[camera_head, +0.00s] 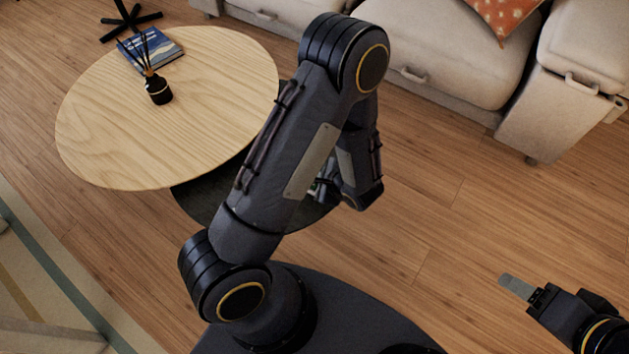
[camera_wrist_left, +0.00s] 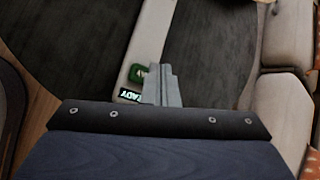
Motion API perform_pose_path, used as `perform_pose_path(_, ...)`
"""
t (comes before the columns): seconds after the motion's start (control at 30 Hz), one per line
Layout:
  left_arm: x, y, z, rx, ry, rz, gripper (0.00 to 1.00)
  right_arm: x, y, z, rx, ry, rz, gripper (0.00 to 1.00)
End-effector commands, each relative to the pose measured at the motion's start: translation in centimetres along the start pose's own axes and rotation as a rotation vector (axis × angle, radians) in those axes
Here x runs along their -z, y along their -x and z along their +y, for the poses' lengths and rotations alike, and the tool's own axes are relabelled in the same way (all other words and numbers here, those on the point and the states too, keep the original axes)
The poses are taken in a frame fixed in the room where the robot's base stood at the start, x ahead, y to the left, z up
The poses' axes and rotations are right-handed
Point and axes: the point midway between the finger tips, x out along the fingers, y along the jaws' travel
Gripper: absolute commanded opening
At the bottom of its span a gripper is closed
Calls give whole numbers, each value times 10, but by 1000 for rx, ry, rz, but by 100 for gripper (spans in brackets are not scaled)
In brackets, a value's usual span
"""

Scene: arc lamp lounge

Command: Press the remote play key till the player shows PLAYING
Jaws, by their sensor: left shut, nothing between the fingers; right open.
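In the left wrist view, my left gripper (camera_wrist_left: 165,72) is shut and empty, its fingers together. Just left of the fingers is a small lit display (camera_wrist_left: 130,95) with the letters "EADY" showing; its first part is cut off from sight. A green ring-like mark (camera_wrist_left: 137,73) lies just above it, partly behind the fingers. I cannot tell the remote or its play key apart here, nor whether the fingers touch anything. My right gripper (camera_head: 520,290) is open and empty at the lower right.
A round wooden table (camera_head: 110,120) stands at the upper left, with a reed diffuser (camera_head: 158,88) and a blue book (camera_head: 150,48) on it. A beige sofa (camera_head: 460,50) lines the back. Wooden floor (camera_head: 450,230) is clear between the arms. A rug (camera_head: 50,270) lies at left.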

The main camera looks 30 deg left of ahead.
Motion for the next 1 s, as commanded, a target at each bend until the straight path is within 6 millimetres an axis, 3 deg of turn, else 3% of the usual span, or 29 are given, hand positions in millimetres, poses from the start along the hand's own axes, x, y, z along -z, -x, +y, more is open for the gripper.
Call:
perform_pose_path(0.37,5,-6,5,1,-1,1,0,-6,-12,5,0,0,0,65)
perform_pose_path(1.0,6,-8,5,0,0,0,0,-7,-14,6,0,0,0,65)
